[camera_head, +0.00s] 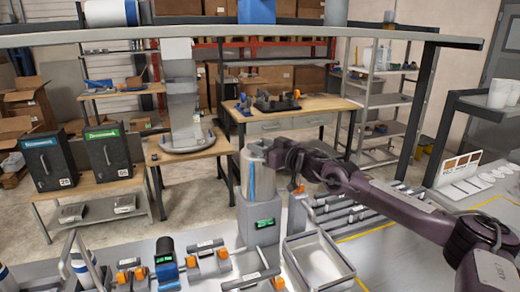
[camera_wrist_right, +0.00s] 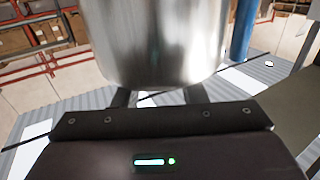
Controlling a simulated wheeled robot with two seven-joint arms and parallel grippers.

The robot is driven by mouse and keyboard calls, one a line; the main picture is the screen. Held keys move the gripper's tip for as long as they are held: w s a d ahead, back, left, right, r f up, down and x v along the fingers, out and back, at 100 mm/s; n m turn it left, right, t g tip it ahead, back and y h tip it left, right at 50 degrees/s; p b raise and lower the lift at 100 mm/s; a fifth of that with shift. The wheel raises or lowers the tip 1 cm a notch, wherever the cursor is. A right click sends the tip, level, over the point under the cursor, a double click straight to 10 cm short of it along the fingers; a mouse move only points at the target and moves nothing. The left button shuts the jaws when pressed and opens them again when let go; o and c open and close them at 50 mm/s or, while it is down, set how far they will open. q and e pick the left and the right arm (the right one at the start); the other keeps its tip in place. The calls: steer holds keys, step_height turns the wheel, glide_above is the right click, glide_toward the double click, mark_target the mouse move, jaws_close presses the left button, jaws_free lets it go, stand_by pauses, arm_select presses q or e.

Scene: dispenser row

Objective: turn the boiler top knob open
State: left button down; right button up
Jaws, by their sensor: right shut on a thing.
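The boiler is a silver cylinder (camera_head: 259,184) on a grey base with a green display (camera_head: 264,223). A blue upright strip (camera_head: 251,181) runs on its front. My right gripper (camera_head: 268,148) is at the boiler's top and is shut on the top knob, which the gripper hides. In the right wrist view the shiny metal cylinder (camera_wrist_right: 160,45) fills the upper middle, just beyond the dark gripper fingers (camera_wrist_right: 157,97). The blue strip (camera_wrist_right: 243,30) shows to its right. Where the fingers grip is hidden there. My left gripper is not in view.
A metal tray (camera_head: 318,262) stands right of the boiler's base. A dark blue device (camera_head: 166,262) and several orange-and-grey fittings (camera_head: 208,259) stand to its left on the counter. A shelf beam (camera_head: 300,33) crosses above. A rack with white cups (camera_head: 500,94) is at right.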

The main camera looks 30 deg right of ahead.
steer(key=n+y, duration=0.1)
steer(key=n+g+y, duration=0.1)
steer(key=y, duration=0.2)
steer(key=shift+w+d+r+n+g+p, duration=0.2)
steer(key=shift+d+n+g+p, duration=0.1)
steer(key=shift+n, duration=0.1)
steer(key=shift+d+n+g+y, duration=0.1)
steer(key=shift+n+g+y, duration=0.5)
steer(key=shift+y, duration=0.4)
steer(key=shift+n+g+y, duration=0.4)
steer(key=shift+n+y, duration=0.3)
steer(key=shift+y, duration=0.1)
steer(key=shift+f+n+g+y, duration=0.1)
steer(key=shift+n+g+y, duration=0.5)
steer(key=shift+y, duration=0.1)
steer(key=shift+w+n+g+y+b, duration=0.1)
steer(key=shift+n+g+y+b, duration=0.7)
steer(key=shift+g+b, duration=0.2)
steer(key=shift+d, duration=0.1)
steer(key=o, duration=1)
steer(key=shift+f, duration=0.1)
